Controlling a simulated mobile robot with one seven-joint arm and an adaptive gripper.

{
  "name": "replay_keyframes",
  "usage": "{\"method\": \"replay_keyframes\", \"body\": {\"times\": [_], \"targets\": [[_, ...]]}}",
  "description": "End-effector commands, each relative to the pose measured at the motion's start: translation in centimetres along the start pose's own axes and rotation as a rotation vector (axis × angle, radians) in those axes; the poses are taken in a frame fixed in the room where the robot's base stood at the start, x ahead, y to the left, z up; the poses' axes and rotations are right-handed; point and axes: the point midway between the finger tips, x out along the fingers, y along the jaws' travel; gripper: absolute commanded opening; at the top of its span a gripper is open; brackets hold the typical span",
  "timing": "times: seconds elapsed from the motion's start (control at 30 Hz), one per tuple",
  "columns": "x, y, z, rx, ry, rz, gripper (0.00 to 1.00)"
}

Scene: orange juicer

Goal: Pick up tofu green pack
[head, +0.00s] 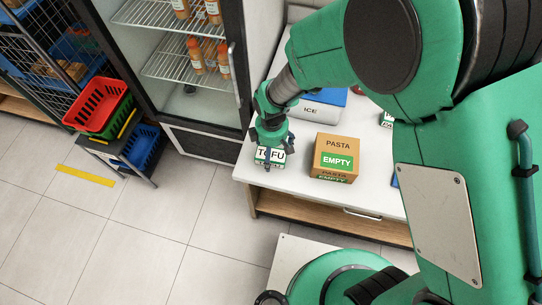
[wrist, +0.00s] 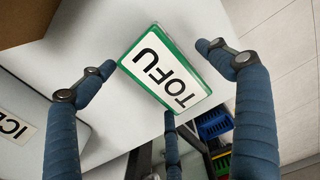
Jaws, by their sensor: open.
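The tofu green pack (head: 262,160) lies on the white counter near its left front corner in the head view. It has a green border and a white label reading TOFU. My gripper (head: 268,150) is right above it and hides part of the label. In the wrist view the tofu pack (wrist: 168,68) lies between the spread fingers of my gripper (wrist: 155,65). The fingers are open, with one tip near each side of the pack. I cannot tell whether any finger touches it.
A brown PASTA box (head: 335,157) marked EMPTY stands to the right on the white counter (head: 300,165). A white and blue ICE box (head: 318,107) is behind. A glass-door fridge (head: 185,60) stands left of the counter. Red and blue baskets (head: 97,105) are further left.

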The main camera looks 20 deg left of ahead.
Motion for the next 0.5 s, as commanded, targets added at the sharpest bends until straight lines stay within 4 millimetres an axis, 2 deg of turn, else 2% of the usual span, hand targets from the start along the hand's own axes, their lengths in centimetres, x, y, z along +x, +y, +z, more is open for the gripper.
{"method": "replay_keyframes", "body": {"times": [0.07, 0.3, 0.33, 0.5], "targets": [[-0.01, 0.00, 0.00, 0.000, 0.000, 0.000, 0.87], [0.00, 0.00, 0.00, 0.000, 0.000, 0.000, 0.39], [0.00, -0.01, 0.00, 0.000, 0.000, 0.000, 0.36], [-0.01, 0.00, 0.00, 0.000, 0.000, 0.000, 0.36]]}}
